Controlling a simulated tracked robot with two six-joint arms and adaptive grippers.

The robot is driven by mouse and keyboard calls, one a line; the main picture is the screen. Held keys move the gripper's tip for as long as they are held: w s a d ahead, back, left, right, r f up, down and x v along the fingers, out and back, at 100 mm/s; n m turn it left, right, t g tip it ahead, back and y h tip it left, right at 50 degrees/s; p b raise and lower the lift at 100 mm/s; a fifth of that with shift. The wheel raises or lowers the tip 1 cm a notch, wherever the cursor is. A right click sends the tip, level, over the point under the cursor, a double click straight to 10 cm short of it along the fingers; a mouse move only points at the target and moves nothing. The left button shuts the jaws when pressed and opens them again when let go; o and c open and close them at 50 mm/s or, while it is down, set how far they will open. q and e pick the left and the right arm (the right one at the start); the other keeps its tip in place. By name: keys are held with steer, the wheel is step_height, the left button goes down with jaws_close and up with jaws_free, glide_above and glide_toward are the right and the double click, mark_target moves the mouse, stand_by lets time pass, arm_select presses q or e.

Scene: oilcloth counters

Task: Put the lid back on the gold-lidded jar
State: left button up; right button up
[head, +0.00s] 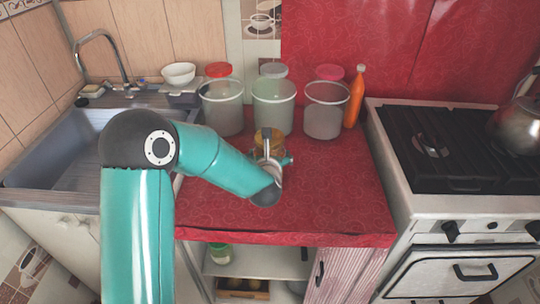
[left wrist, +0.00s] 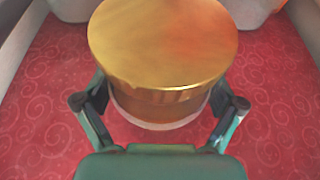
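The gold lid (left wrist: 162,42) fills the upper middle of the left wrist view, flat and level. In the head view the gold shows (head: 277,136) on the red counter, partly behind my left gripper (head: 268,157). The left gripper's fingers (left wrist: 160,105) are spread to both sides of the gold piece. Their tips are hidden beneath its edge, so I cannot tell whether they press on it. My right gripper is not in view.
Behind stand three large clear containers (head: 222,108) (head: 273,106) (head: 326,112), with red, grey and pink lids visible behind them. An orange bottle (head: 355,98) stands at the right. The sink (head: 50,150) is left, the stove (head: 440,150) right. The counter's front right (head: 335,195) is clear.

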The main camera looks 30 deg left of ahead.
arm_select(q)
steer(key=shift+r, duration=0.1)
stand_by(0.3)
steer(key=b+v, duration=0.1)
steer(key=v, duration=1.1)
